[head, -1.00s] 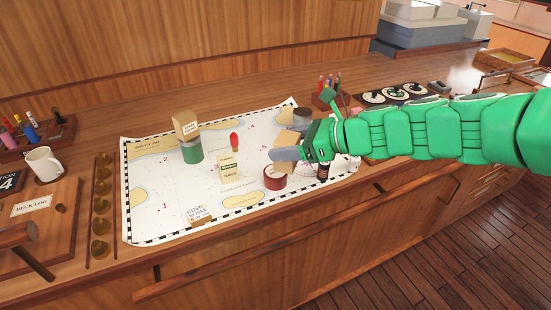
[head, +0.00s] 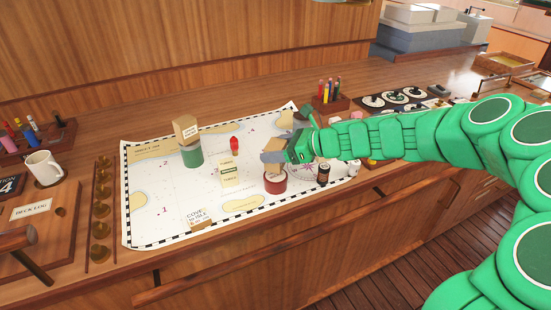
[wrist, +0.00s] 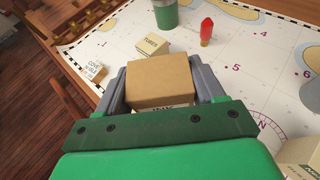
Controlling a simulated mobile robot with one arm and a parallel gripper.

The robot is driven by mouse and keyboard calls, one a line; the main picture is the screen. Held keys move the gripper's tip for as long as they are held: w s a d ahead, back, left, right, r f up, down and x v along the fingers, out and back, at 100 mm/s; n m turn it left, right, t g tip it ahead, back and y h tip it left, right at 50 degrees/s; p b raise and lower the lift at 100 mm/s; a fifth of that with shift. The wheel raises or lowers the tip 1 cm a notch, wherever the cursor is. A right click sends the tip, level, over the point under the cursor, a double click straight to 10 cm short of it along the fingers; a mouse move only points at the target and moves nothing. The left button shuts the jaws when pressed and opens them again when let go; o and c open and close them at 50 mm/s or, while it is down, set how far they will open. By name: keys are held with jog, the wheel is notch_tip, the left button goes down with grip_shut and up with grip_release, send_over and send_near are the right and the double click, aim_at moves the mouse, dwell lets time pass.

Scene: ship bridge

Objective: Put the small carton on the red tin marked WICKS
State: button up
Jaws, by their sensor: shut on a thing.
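My gripper (head: 275,156) is shut on the small tan carton (head: 274,173), whose lower part shows beneath the fingers. In the wrist view the carton (wrist: 160,80) sits between the two grey fingers, with a lettered label partly cut off at its near edge. The red tin (head: 275,185) stands on the chart directly below the carton in the head view. The carton's underside meets the tin's top in that view; I cannot tell if they touch. The tin's WICKS lettering cannot be read, and the wrist view does not clearly show the tin.
A pale labelled carton (head: 230,173), a red-topped piece (head: 234,144) and a dark can (head: 323,173) stand nearby on the chart (head: 160,212). A mug (head: 44,167) is far left.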

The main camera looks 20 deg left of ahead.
jog(key=shift+w+a+f, duration=0.15)
jog(key=shift+w+f, duration=0.1)
jog(key=shift+f, duration=1.65)
jog(key=shift+f, duration=0.15)
jog(key=o, duration=1.1)
jog(key=shift+r, duration=0.25)
jog(key=v, duration=1.2)
jog(key=shift+f, duration=0.15)
